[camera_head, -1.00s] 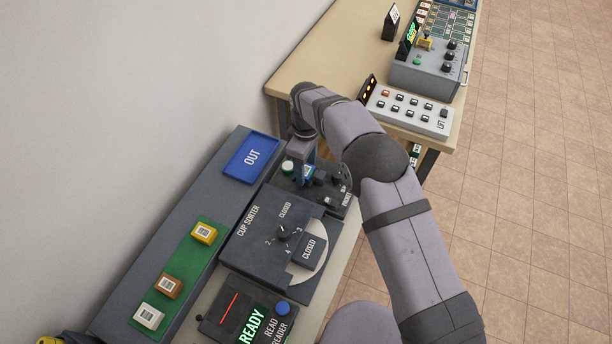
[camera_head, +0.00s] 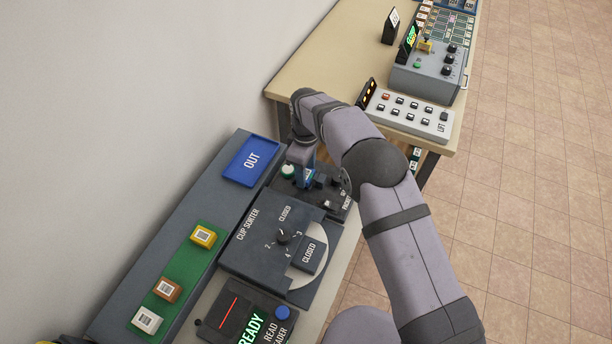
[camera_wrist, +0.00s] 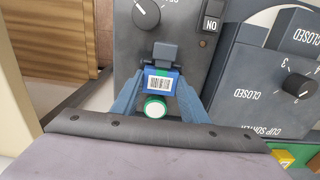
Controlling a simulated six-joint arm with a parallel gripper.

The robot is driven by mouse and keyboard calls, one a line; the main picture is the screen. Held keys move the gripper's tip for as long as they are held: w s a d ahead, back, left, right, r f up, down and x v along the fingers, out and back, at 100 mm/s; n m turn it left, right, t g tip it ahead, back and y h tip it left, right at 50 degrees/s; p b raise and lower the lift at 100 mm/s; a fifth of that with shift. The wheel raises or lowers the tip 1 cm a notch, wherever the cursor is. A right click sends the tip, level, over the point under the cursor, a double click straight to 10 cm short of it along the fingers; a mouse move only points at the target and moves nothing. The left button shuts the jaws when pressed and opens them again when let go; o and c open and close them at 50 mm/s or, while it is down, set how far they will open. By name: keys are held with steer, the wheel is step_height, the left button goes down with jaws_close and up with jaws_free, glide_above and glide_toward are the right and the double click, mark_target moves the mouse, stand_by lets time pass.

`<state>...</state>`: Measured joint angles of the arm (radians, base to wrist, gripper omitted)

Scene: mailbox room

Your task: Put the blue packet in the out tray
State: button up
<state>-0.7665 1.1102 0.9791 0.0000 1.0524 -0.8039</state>
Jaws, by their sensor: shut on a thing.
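The blue packet (camera_wrist: 158,72) has a white barcode label on top and sits between my gripper's two blue fingers in the wrist view. My gripper (camera_wrist: 158,88) is shut on it, just above a dark panel beside a green-rimmed white button (camera_wrist: 156,108). In the head view my gripper (camera_head: 307,176) points down at this panel, and the packet is mostly hidden by the fingers. The blue out tray (camera_head: 236,172), marked OUT, lies empty on the grey ledge, left of and a little beyond my gripper.
The cup sorter (camera_head: 262,252) with its dial stands nearer, below my gripper in the head view. A reader (camera_head: 240,318) shows READY. A wall runs along the left.

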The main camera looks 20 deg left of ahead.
steer(key=shift+r, duration=0.1)
steer(key=shift+r+p, duration=1.45)
steer(key=shift+r, duration=0.75)
steer(key=w+d+m, duration=0.1)
steer(key=d, duration=0.2)
steer(key=w+d+r+m, duration=0.1)
steer(key=d, duration=0.2)
steer(key=w+d+m, duration=0.1)
steer(key=d, duration=0.1)
steer(key=shift+w+d+r+m, duration=0.25)
steer(key=shift+d+m, duration=0.15)
steer(key=s+d+r+m, duration=0.1)
steer(key=d+m, duration=0.3)
steer(key=d, duration=0.6)
steer(key=s+d+r+m, duration=0.1)
steer(key=s+d+m, duration=0.3)
steer(key=d, duration=0.6)
steer(key=s+d+r+m, duration=0.1)
steer(key=s+d+m, duration=0.1)
steer(key=d+m, duration=0.4)
steer(key=d, duration=0.4)
steer(key=shift+s, duration=0.25)
steer(key=shift+w, duration=0.1)
